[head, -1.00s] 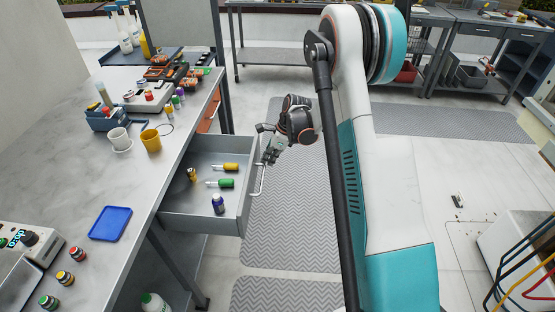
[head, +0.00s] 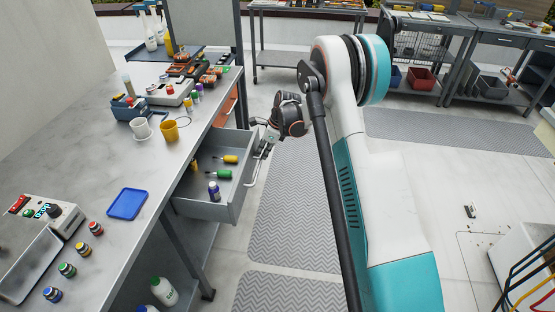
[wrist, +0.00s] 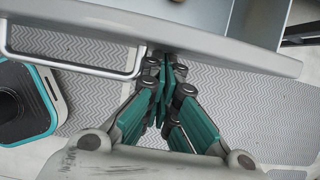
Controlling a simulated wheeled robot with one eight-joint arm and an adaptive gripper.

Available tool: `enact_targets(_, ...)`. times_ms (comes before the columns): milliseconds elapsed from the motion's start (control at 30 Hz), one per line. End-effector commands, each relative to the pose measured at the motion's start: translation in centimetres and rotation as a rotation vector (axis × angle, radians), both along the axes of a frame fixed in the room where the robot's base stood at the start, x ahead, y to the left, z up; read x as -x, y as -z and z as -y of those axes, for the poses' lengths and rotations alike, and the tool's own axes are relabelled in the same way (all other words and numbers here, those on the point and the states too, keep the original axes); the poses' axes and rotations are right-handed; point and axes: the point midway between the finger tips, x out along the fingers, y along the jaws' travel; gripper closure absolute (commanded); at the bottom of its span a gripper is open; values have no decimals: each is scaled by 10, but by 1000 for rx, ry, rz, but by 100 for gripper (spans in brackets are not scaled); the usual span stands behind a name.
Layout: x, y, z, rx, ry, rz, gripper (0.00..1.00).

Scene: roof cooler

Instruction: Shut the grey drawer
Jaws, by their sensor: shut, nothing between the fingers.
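The grey drawer (head: 217,211) sticks out partly open from under the workbench in the head view. It holds a yellow-handled tool (head: 225,159), a green-handled tool (head: 219,175) and a small dark blue bottle (head: 214,191). Its bar handle (head: 258,166) is on the front face and also shows in the wrist view (wrist: 75,67). My gripper (head: 264,149) is at the far end of the drawer front, outside the drawer. In the wrist view my gripper (wrist: 164,68) is shut and empty, its tips at the drawer front beside one end of the handle. I cannot tell if they touch.
The workbench top (head: 98,170) carries a blue tray (head: 127,204), a white cup (head: 141,129), a yellow cup (head: 171,131) and several small jars. An orange drawer front (head: 226,105) is beyond the grey drawer. Floor with grey mats (head: 290,215) lies clear in front.

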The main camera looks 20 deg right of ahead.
Motion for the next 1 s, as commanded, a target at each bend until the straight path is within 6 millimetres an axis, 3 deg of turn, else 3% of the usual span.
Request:
enact_targets(100,-25,0,-30,0,-5,0,100)
enact_targets(500,-72,0,-111,-1,-3,0,100)
enact_targets(700,-86,0,-135,-1,-1,0,100)
enact_targets(1000,-93,0,-146,0,0,0,100)
